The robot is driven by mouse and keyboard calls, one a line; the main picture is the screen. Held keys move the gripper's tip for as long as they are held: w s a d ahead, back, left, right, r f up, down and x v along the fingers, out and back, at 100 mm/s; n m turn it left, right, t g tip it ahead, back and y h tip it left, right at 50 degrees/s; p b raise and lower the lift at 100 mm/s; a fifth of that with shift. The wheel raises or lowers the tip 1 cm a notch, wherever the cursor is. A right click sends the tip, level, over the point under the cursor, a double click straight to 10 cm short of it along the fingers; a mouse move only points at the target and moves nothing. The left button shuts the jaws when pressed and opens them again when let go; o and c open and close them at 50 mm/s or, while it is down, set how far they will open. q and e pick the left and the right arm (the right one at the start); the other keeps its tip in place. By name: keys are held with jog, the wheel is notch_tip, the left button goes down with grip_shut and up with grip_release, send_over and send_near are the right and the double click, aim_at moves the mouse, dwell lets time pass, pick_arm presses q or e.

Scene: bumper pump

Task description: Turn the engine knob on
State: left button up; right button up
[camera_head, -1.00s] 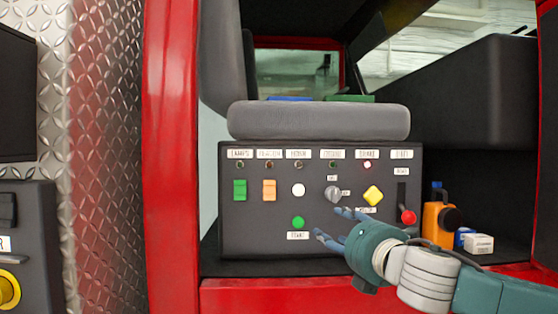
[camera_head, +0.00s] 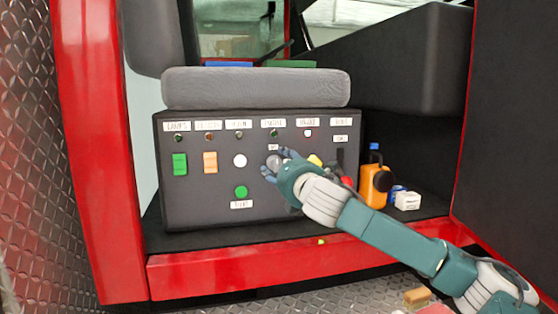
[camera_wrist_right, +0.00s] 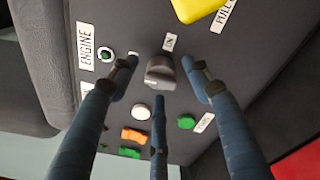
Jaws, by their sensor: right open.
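The engine knob (camera_head: 274,162) is a grey round knob on the black control panel (camera_head: 190,205), partly hidden behind my right fingers in the head view. In the right wrist view the knob (camera_wrist_right: 160,72) shows whole, with a small label reading ON beside it and an ENGINE label (camera_wrist_right: 85,47) with a small round indicator. My right gripper (camera_head: 281,158) is at the knob. Its three fingers are open and spread around the knob in the right wrist view (camera_wrist_right: 165,85); I cannot tell whether any finger touches it. My left gripper is out of view.
A green switch (camera_head: 180,163), an orange switch (camera_head: 210,162), a white button (camera_head: 240,160) and a green button (camera_head: 241,192) are left of the knob. A yellow button (camera_head: 315,160) and a red-tipped lever are to the right. An orange bottle (camera_head: 374,185) stands beside the panel.

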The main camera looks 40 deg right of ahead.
jog(key=shift+w, duration=0.2)
jog(key=shift+c, duration=0.3)
jog(key=c, duration=1.1)
